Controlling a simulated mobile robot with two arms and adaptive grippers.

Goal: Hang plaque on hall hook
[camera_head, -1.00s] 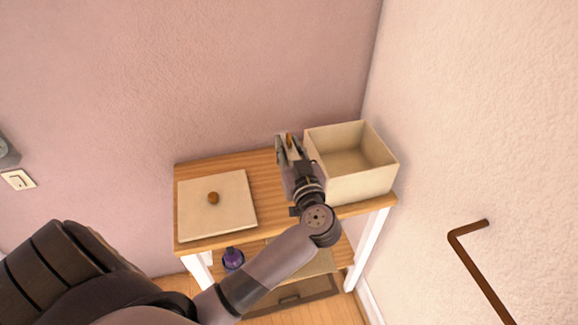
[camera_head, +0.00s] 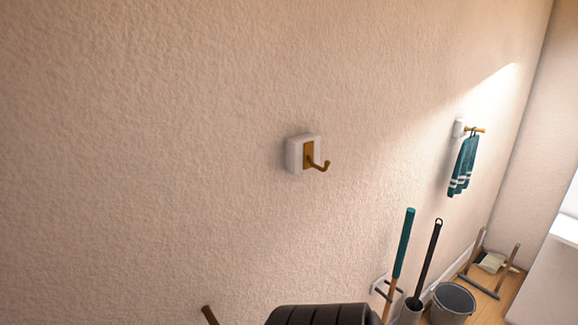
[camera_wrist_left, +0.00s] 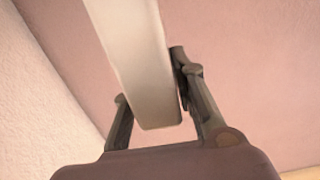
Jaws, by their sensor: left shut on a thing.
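The hook on the cream wall is brass with a white backing block (camera_head: 296,154). It is empty, near the middle of the head view, with its tip pointing right. In the left wrist view my left gripper (camera_wrist_left: 150,105) is shut on a pale, flat, narrow-looking piece, which I take to be the plaque (camera_wrist_left: 135,55). The piece extends up past the frame's top edge, so its far end is hidden. My left gripper is outside the head view, and my right gripper shows in neither view.
A teal towel (camera_head: 463,165) hangs on another hook farther right. Below it stand a teal-handled tool (camera_head: 403,243), a black-handled one (camera_head: 428,255) and a grey bucket (camera_head: 452,302). A brown rod end (camera_head: 209,314) shows at the bottom. The wall around the empty hook is clear.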

